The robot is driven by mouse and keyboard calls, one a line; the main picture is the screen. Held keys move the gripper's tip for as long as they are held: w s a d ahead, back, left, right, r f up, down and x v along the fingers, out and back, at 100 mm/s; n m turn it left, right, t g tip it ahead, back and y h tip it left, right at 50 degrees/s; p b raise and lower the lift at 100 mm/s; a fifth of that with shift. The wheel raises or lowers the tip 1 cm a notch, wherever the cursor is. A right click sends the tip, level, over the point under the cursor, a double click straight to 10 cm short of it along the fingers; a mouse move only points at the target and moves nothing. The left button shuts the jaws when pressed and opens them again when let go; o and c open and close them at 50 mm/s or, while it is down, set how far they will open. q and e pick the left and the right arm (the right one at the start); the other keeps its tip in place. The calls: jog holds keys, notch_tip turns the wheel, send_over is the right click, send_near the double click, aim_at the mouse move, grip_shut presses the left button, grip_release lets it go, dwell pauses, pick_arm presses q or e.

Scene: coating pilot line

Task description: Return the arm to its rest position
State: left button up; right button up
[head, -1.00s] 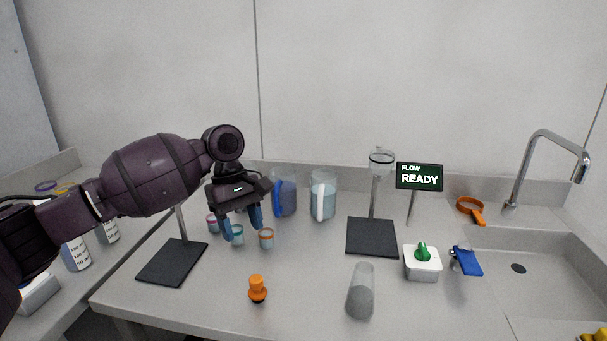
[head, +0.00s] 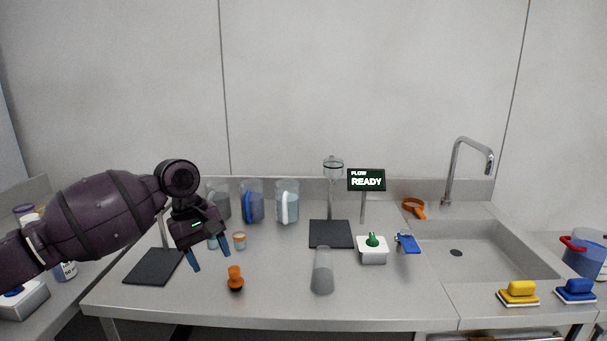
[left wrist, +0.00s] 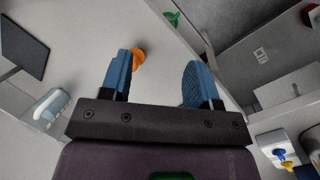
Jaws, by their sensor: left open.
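My left gripper (head: 209,258) is open and empty. It hangs above the left part of the grey bench, fingers pointing down, a little left of an orange stopper-like piece (head: 235,278). In the left wrist view the two blue fingers of my left gripper (left wrist: 155,82) stand apart with nothing between them. The orange piece (left wrist: 138,57) shows just beyond one finger there. The left arm reaches in from the left edge in the head view. My right gripper is not in view.
A clear cylinder (head: 322,271) stands on the front of the bench. Pitchers (head: 287,203), a sign reading FLOW READY (head: 366,180) and a white box with a green knob (head: 373,250) stand behind. A sink (head: 460,250) is at right, with yellow (head: 518,293) and blue (head: 575,290) brushes beside it.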

pick_arm(q)
jog(key=w+d+m+t+h, duration=0.4)
jog(key=w+d+m+t, duration=0.3)
jog(key=m+t, duration=0.45)
jog(key=s+a+f+n+y, duration=0.1)
jog(key=s+a+f, duration=0.4)
jog(key=s+f, duration=0.6)
jog(key=s+a+f+n+y, duration=0.2)
jog(key=s+a+f+y, duration=0.2)
jog(key=s+f, duration=0.7)
jog(key=s+a+f+n+y, duration=0.1)
jog(key=s+a+f+y, duration=0.1)
jog(key=s+a+f, duration=0.4)
jog(key=s+f, duration=0.5)
jog(key=s, duration=0.6)
jog(key=shift+s+a+f, duration=0.2)
jog(key=shift+s+a, duration=0.05)
jog(key=shift+a, duration=0.15)
